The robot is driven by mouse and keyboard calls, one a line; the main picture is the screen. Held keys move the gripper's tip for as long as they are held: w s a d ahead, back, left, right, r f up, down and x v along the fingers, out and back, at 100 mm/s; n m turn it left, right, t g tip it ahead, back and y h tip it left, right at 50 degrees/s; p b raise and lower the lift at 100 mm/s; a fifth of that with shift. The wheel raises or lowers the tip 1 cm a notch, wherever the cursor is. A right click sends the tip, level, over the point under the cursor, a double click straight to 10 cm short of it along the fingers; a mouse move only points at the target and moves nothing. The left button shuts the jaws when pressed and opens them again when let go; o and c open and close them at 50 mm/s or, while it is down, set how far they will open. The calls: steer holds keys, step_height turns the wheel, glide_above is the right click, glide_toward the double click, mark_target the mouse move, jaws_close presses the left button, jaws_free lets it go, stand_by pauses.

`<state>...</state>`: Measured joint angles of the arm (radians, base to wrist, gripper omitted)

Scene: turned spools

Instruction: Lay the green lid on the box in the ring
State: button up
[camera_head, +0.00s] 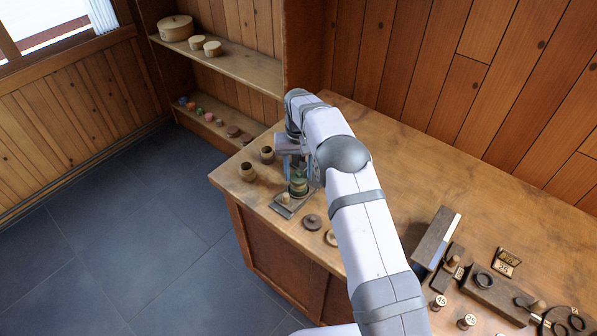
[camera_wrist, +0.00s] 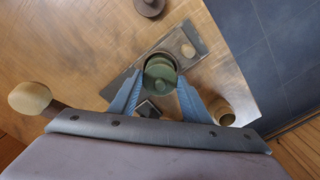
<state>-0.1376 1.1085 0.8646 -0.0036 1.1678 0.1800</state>
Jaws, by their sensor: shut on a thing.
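My gripper (camera_wrist: 160,76) is shut on the green lid (camera_wrist: 159,70), a dark green round piece between its two blue fingers. The lid is over the grey plate (camera_wrist: 180,38) on the bench. In the head view my gripper (camera_head: 297,176) is at the bench's left end, with green showing between and below the fingers. The box and the ring are hidden beneath the lid and fingers, so I cannot tell whether the lid touches the box.
A small pale wooden piece (camera_head: 284,197) sits on the plate. Two open wooden cups (camera_head: 248,172) (camera_head: 267,154) stand left of it. A dark knobbed disc (camera_head: 312,221) and a pale round piece (camera_head: 331,238) lie nearer. Numbered blocks and tools (camera_head: 490,290) occupy the bench's right.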

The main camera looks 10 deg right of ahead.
steer(key=shift+f, duration=0.75)
stand_by(1.6)
stand_by(0.3)
steer(key=o, duration=1.1)
steer(key=shift+r, duration=0.15)
steer(key=shift+r+p, duration=2.7)
steer(key=shift+r, duration=1.45)
